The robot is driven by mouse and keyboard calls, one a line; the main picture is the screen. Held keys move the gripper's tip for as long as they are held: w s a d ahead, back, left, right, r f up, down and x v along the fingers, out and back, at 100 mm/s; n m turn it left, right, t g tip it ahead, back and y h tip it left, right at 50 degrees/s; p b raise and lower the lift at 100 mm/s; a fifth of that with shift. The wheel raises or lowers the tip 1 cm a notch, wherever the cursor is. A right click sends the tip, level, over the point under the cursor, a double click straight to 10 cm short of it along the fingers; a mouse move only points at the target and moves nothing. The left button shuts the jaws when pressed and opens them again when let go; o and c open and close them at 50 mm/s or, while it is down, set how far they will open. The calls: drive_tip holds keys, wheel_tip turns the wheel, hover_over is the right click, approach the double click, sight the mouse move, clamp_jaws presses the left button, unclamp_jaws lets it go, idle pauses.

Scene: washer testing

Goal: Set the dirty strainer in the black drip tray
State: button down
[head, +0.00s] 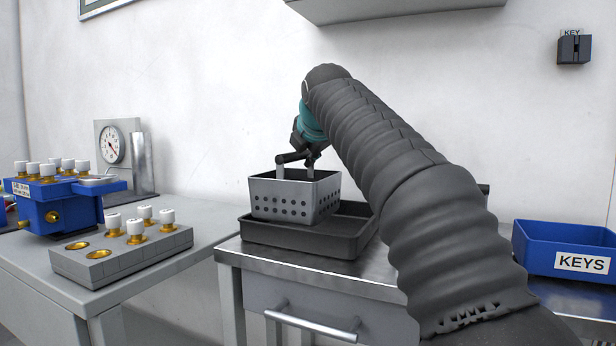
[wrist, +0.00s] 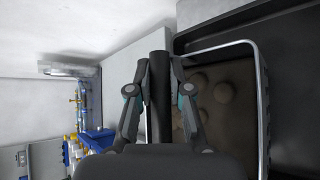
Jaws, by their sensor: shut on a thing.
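The dirty strainer (head: 290,203) is a grey metal basket with rows of round holes and a dark bar handle on top. It sits upright over the left part of the black drip tray (head: 290,239), inside its rim. I cannot tell whether its base touches the tray floor. My gripper (head: 308,155) is shut on the strainer's handle. In the wrist view, my gripper (wrist: 158,98) has the black handle bar between its fingers. The strainer's rim (wrist: 262,95) encloses brown lumps. The drip tray (wrist: 296,70) shows dark to the right.
The tray stands on a metal-topped drawer cabinet against the wall. A blue KEYS bin (head: 565,250) is to the right. On the left table are a grey block (head: 120,255) with white-capped brass parts, a blue fixture (head: 62,205) and a dial gauge (head: 112,144).

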sight(304, 178)
wheel_tip(304, 178, down, 4)
drive_tip(key=shift+r+b, duration=0.15)
drive_tip(key=shift+b, duration=0.8)
drive_tip(key=c, duration=1.1)
unclamp_jaws()
drive_tip(key=shift+s, duration=0.15)
drive_tip(key=p+v, duration=0.1)
drive_tip(key=v, duration=1)
drive_tip(key=shift+s+d+r, duration=0.15)
drive_tip(key=shift+s+r, duration=0.05)
drive_tip(key=shift+s, duration=0.1)
